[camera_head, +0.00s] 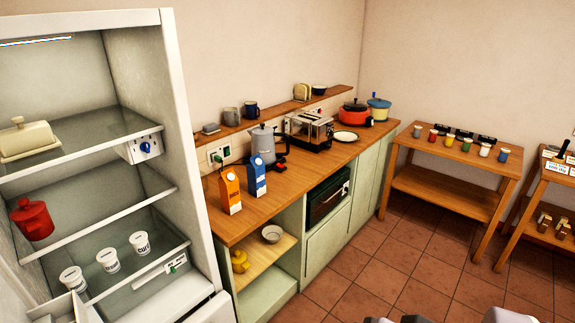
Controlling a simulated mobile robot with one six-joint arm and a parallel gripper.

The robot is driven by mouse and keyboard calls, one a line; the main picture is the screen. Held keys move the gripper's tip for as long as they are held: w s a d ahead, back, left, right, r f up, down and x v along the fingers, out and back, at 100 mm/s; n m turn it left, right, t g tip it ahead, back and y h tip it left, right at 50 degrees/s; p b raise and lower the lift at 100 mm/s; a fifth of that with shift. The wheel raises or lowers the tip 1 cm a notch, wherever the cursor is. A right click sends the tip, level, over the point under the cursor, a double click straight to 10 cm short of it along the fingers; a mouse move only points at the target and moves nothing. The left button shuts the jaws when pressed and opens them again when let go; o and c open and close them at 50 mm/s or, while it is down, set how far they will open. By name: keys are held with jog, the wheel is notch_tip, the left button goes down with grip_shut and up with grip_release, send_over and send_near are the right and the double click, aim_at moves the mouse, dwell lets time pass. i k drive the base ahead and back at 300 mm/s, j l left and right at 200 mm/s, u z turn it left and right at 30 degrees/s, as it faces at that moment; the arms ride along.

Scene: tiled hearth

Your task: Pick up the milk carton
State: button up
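Two upright cartons stand on the wooden counter near its left end, next to the fridge. One is a blue and white carton (257,177), which looks like the milk carton, though its lettering is too small to read. The other is an orange and white carton (230,191), just to its left and nearer. The two stand close together with a small gap. Pale grey rounded parts at the bottom edge seem to be my own arm. My gripper's fingers do not show, and nothing of mine is near the cartons.
A grey kettle (264,144) stands just behind the blue carton, with a toaster (309,128) to the right. The open fridge (182,120) rises left of the counter (290,189). The tiled floor (385,265) in front is clear. A wooden table (452,202) with several cups stands right.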

aim_at(255, 168)
jog(key=i+j+z, duration=0.15)
jog(key=i, duration=0.3)
jog(key=i+j+z, duration=0.1)
jog(key=i, duration=0.4)
jog(key=i+j+z, duration=0.15)
jog(key=i+j, duration=0.2)
jog(key=i+j+z, duration=0.1)
jog(key=j, duration=0.4)
